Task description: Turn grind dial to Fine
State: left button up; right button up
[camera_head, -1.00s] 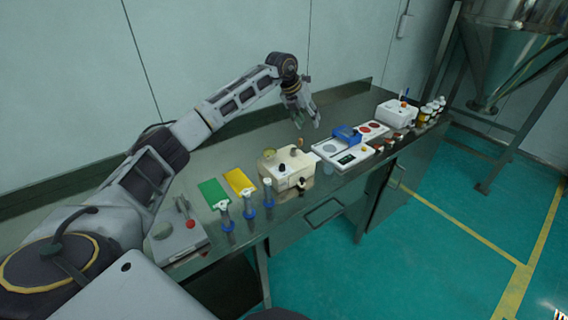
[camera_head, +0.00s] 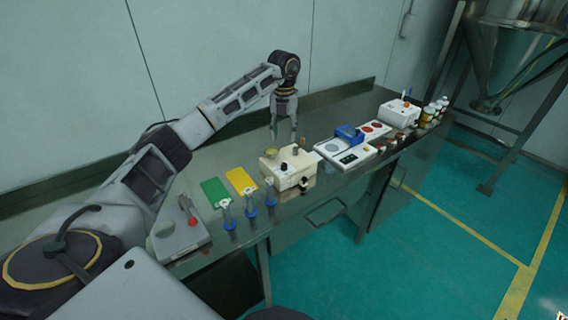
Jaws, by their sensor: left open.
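A cream-coloured machine (camera_head: 292,171) stands near the middle of the bench, with a black knob (camera_head: 284,167) on its upper face. A yellowish round part (camera_head: 271,152) and a small brown part sit on its top. Which part is the grind dial, and any lettering, is too small to tell. My left gripper (camera_head: 284,140) points down just above and behind the machine. Its two fingers are apart with nothing seen between them. My right gripper does not show.
A green card (camera_head: 215,192) and a yellow card (camera_head: 240,180) lie left of the machine. Several blue-based vials (camera_head: 250,207) stand in front. A white scale-like device with a blue block (camera_head: 349,133) and another white machine (camera_head: 398,113) stand to the right.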

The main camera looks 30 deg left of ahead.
aim_at(284, 164)
pick_arm(q)
jog(key=shift+f+p, duration=0.9)
jog(key=shift+f, duration=6)
jog(key=shift+c, duration=0.5)
grip_shut()
